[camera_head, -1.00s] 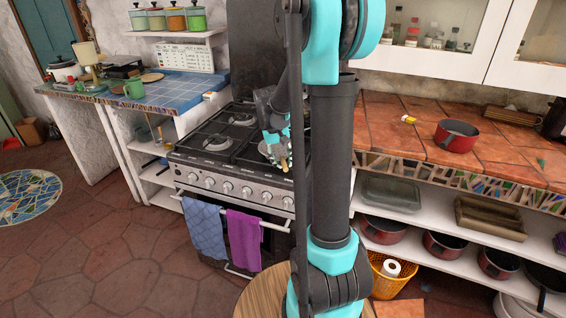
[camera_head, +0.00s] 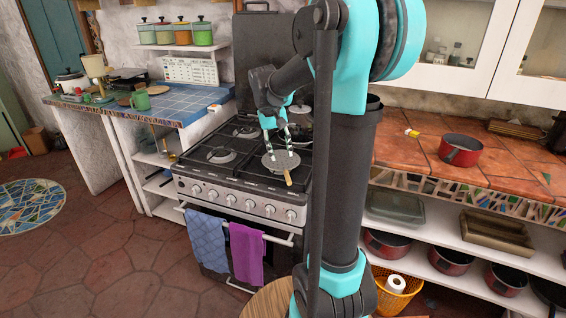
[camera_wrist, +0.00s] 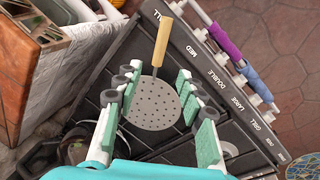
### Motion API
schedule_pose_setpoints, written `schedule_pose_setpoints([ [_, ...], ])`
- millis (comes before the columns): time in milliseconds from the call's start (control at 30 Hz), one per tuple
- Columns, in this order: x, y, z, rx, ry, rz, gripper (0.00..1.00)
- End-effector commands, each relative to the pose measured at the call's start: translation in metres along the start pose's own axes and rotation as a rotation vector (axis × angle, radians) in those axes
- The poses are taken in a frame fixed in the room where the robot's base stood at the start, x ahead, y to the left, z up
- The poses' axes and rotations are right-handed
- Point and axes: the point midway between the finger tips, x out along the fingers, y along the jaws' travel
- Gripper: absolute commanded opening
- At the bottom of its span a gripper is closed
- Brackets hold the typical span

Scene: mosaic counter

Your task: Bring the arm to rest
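My gripper (camera_head: 281,152) is over the right part of the stove (camera_head: 238,160), pointing down. In the wrist view my gripper (camera_wrist: 157,82) has its two green-padded fingers spread wide apart, with nothing clamped between them. A round perforated skimmer (camera_head: 281,162) with a wooden handle is on the stove top below the fingers, its handle toward the front edge. It also shows in the wrist view (camera_wrist: 153,106), between and beyond the fingers, with visible gaps on both sides. My arm is bent, with its upper part raised in front of the counter.
A red pot (camera_head: 460,150) and a small yellow item (camera_head: 412,132) are on the tiled counter (camera_head: 405,155) at right. A blue-tiled counter (camera_head: 185,98) with a green mug (camera_head: 140,100) is at left. Towels hang on the oven rail.

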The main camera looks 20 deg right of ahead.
Motion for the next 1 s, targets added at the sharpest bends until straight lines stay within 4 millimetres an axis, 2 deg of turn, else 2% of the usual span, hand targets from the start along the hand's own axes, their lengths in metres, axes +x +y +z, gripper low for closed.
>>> schedule_pose_setpoints([
  [200, -0.013, 0.000, 0.000, 0.000, 0.000, 0.000, 0.39],
  [500, -0.013, 0.000, 0.000, 0.000, 0.000, 0.000, 0.39],
  [600, -0.009, 0.000, 0.006, -0.002, 0.009, -0.007, 0.39],
  [667, -0.001, -0.001, 0.016, -0.006, 0.025, -0.018, 0.39],
  [767, 0.019, -0.004, 0.044, -0.017, 0.073, -0.050, 0.39],
  [1000, 0.086, -0.019, 0.133, -0.041, 0.232, -0.145, 0.39],
])
